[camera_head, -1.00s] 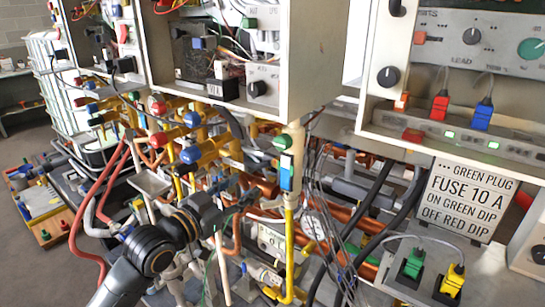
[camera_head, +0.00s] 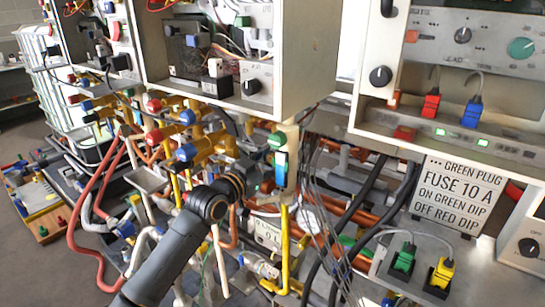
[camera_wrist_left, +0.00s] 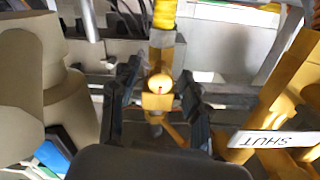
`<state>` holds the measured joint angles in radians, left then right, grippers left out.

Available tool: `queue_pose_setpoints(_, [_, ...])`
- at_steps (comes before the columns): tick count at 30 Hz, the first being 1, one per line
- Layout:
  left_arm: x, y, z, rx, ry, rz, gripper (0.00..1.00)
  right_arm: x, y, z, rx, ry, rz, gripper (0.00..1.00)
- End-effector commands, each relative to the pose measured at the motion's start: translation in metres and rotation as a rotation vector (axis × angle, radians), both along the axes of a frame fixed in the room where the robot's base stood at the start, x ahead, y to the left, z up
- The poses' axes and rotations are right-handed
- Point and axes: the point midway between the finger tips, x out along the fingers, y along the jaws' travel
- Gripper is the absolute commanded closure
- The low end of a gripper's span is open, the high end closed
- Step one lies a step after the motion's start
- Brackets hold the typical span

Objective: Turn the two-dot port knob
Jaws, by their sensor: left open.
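My left gripper (camera_wrist_left: 158,100) is open in the left wrist view, one dark finger on each side of a yellow pipe fitting (camera_wrist_left: 158,84) with a small round end. The fingers look apart from it; I cannot tell the depth. In the head view my left arm reaches up from the bottom into the pipes, and its fingers cannot be made out. No knob with two dots can be read. Visible knobs include a black knob (camera_head: 381,76), a grey knob (camera_head: 463,35), a teal knob (camera_head: 520,47), a lower right knob (camera_head: 529,247) and a black box knob (camera_head: 251,87). My right gripper is not visible.
Crowded pipes, hoses and hanging wires surround my arm. An upside-down SHUT tag (camera_wrist_left: 275,139) is beside the right finger.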

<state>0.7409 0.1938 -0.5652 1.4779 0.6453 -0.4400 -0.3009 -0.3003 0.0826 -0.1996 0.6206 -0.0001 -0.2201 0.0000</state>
Motion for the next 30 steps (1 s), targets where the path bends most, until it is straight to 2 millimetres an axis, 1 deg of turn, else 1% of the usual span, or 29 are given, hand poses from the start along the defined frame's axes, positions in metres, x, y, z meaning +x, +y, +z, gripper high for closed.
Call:
queue_pose_setpoints(10, [0.0026, -0.0022, -0.0002, 0.0, 0.0, 0.0, 0.53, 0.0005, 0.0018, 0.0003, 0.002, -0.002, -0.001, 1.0])
queue_pose_setpoints(11, [0.0026, -0.0022, -0.0002, 0.0, 0.0, 0.0, 0.59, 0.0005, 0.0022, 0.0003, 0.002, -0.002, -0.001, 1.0])
queue_pose_setpoints(12, [0.0026, -0.0022, -0.0002, 0.0, 0.0, 0.0, 0.68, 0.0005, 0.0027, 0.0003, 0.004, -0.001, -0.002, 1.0])
queue_pose_setpoints(14, [0.0025, -0.0022, -0.0002, 0.0, 0.0, 0.0, 0.8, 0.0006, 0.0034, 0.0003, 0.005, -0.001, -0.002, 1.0])
queue_pose_setpoints(15, [0.0025, -0.0021, -0.0003, 0.0, 0.0, 0.0, 0.88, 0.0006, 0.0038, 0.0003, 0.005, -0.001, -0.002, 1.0])
queue_pose_setpoints(17, [0.0025, -0.0021, -0.0003, 0.0, 0.0, 0.0, 1.0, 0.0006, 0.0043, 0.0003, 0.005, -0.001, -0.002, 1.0])
queue_pose_setpoints(25, [0.0025, -0.002, 0.0, -0.009, 0.006, 0.0, 1.0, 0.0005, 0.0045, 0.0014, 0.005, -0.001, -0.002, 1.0])
queue_pose_setpoints(30, [0.0026, -0.0022, 0.0008, -0.052, 0.038, 0.0, 1.0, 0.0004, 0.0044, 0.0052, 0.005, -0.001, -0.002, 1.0])
